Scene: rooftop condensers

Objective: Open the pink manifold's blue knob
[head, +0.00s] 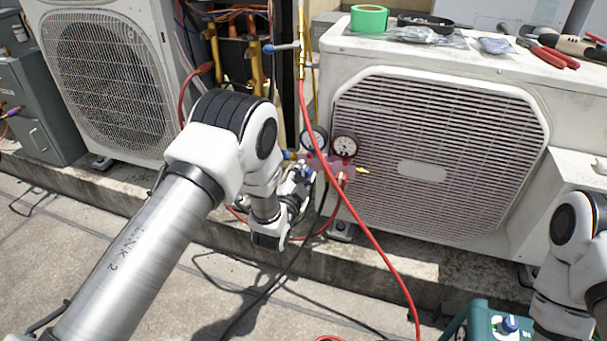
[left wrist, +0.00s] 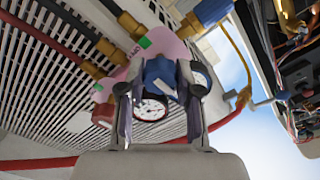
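The pink manifold (head: 318,163) hangs in front of the right condenser, with two round gauges on top; it also fills the upper middle of the left wrist view (left wrist: 160,45). Its blue knob (left wrist: 160,76) lies between the fingertips of my left gripper (left wrist: 160,90). The fingers are apart, one on each side of the knob; a narrow gap shows at the left finger, and contact on the right is unclear. In the head view the left gripper (head: 302,180) is at the manifold's lower left, partly hidden by its own wrist. My right gripper is out of view.
A red hose (head: 350,205) and a black hose run down from the manifold. Condensers stand left (head: 105,75) and right (head: 440,150). Tape and tools lie on the right one. A teal unit (head: 485,322) stands at the lower right. The floor at lower left is mostly clear.

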